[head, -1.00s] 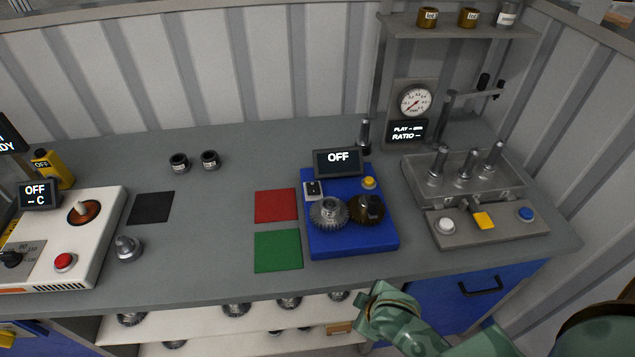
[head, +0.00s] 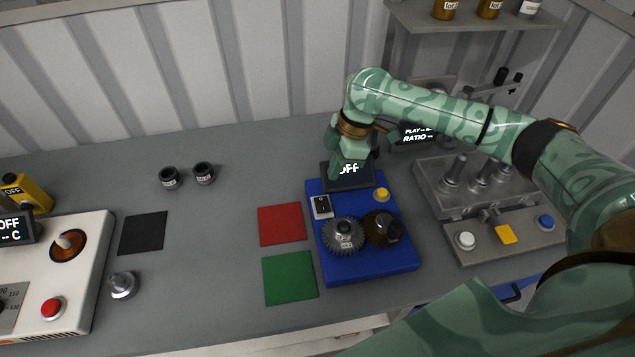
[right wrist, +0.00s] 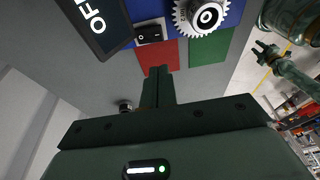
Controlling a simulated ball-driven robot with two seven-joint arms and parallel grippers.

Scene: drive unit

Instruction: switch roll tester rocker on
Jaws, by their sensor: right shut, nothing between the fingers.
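The roll tester is a blue unit (head: 370,263) on the grey bench, with a small black rocker (head: 321,206) in a white frame at its back left corner. Its display (head: 362,172) stands behind and reads OFF, partly covered by my right gripper. My right gripper (head: 336,172) is shut and empty, pointing down just above and behind the rocker, in front of the display. In the right wrist view the shut fingers (right wrist: 158,75) end short of the rocker (right wrist: 149,34), and the display (right wrist: 93,18) reads OFF.
Two gears (head: 343,235) sit on the blue unit, with a yellow button (head: 381,195) behind them. A red mat (head: 282,225) and a green mat (head: 290,278) lie to its left. A grey fixture with posts (head: 470,185) stands to the right under my right arm.

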